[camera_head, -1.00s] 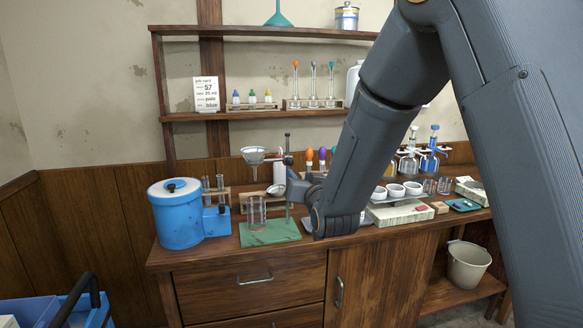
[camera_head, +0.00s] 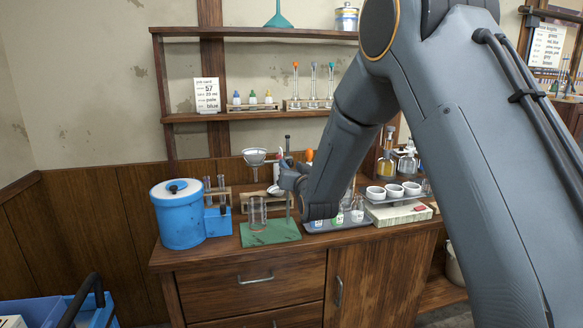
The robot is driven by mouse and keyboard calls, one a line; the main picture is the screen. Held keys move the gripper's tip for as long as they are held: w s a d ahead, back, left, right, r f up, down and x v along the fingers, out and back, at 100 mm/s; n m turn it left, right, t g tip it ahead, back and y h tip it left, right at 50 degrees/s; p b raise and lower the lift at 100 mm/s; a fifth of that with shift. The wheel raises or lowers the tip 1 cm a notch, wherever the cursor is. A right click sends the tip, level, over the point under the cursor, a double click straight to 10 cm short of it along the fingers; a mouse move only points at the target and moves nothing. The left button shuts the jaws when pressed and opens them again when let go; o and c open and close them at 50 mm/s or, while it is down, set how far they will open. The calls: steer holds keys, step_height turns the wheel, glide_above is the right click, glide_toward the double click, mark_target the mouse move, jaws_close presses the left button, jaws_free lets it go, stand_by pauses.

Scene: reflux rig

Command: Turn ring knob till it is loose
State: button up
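The stand is a thin upright rod (camera_head: 287,145) on a green base (camera_head: 270,233). A white funnel (camera_head: 255,156) sits in the ring on the left of the rod. A glass beaker (camera_head: 257,214) stands on the base below it. My gripper (camera_head: 284,176) is at the rod, just below the ring's height. The ring knob cannot be made out behind or beside my gripper. The fingers are too small and dark to show whether they are open or shut, or whether they touch the knob.
A tray of small bottles (camera_head: 339,225) lies right of the stand, partly behind my arm. White bowls (camera_head: 394,191) stand further right. A shelf (camera_head: 240,115) hangs above.

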jaws_close()
steer(key=shift+n+b, duration=0.3)
steer(key=shift+n, duration=0.1)
steer(key=n+b, duration=0.2)
steer(key=n, duration=0.2)
steer(key=n+b, duration=0.2)
steer(key=n, duration=0.2)
steer(key=shift+n+b, duration=0.3)
steer(key=n+b, duration=0.2)
steer(key=n, duration=0.4)
steer(key=n+b, duration=0.1)
steer(key=n, duration=0.5)
steer(key=shift+b, duration=0.3)
steer(key=shift+n, duration=0.3)
